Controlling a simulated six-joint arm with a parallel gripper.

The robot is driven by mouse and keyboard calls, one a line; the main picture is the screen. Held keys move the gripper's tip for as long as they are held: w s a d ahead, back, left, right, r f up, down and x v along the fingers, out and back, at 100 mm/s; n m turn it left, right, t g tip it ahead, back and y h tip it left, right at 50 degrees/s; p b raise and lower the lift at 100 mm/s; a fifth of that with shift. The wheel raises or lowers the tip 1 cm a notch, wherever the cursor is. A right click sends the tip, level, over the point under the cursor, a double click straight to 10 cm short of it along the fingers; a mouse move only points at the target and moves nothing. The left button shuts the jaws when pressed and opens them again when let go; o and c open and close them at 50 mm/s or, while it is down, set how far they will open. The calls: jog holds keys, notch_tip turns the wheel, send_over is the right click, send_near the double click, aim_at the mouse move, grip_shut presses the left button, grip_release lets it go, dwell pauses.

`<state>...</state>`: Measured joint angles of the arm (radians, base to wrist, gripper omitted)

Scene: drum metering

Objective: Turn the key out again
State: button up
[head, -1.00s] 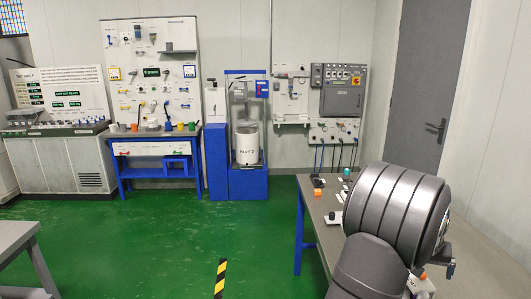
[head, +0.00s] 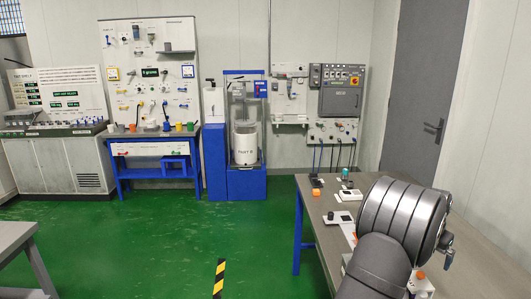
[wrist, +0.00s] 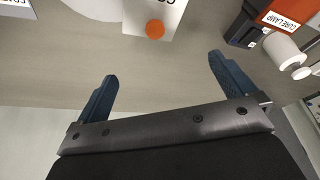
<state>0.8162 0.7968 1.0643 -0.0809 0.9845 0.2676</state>
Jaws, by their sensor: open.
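No key can be made out in either view. My gripper (wrist: 162,66) is open and empty in the wrist view, its two blue fingers wide apart above a grey-brown surface. A white block with an orange round knob (wrist: 155,29) lies beyond the gap between the fingertips. In the head view my arm's grey wrist covers part of the workbench (head: 316,238) at the right, and my fingers cannot be made out clearly there.
In the wrist view a dark box with an orange CURE LAMP label (wrist: 290,17) and a white cylinder (wrist: 283,50) lie near the right finger. Small items, including a white pad (head: 341,217), sit on the workbench. A grey control panel (head: 341,88) hangs on the back wall.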

jog(key=shift+f, duration=1.1)
jog(key=shift+c, duration=0.4)
